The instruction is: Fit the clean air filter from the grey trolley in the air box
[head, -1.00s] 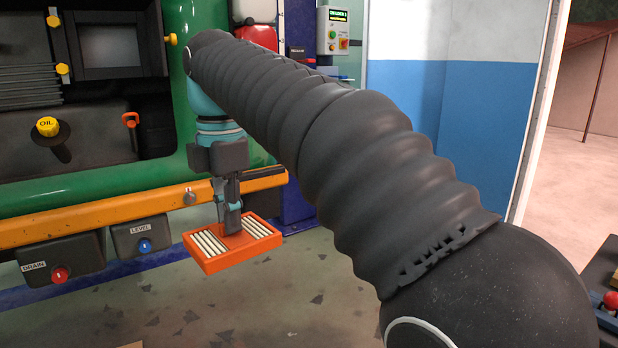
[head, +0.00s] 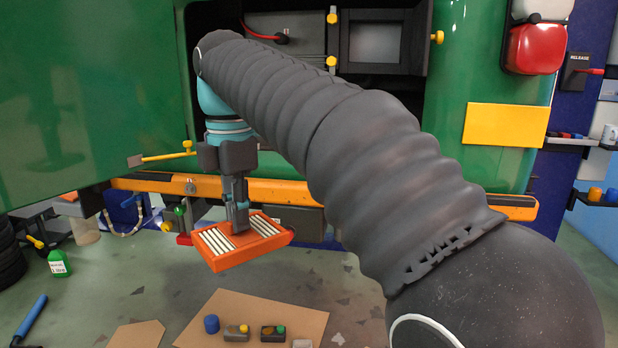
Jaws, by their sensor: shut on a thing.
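My gripper (head: 238,216) hangs down at the left of the middle in the head view. It is shut on the clean air filter (head: 213,262), an orange tray-like frame with white pleats. The filter is held clear of the floor, in front of the orange sill bar (head: 325,192) of the green vehicle. The air box may be the dark square recess (head: 375,42) with a grey frame at the top of the engine bay; I cannot tell for sure. My arm covers much of the bay. The grey trolley is not in view.
An open green panel (head: 90,90) fills the upper left, with a yellow-tipped rod (head: 167,156) near its lower edge. A cardboard sheet (head: 285,305) with small parts lies on the floor below the filter. A green bottle (head: 57,262) and a tyre (head: 10,258) are at the left.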

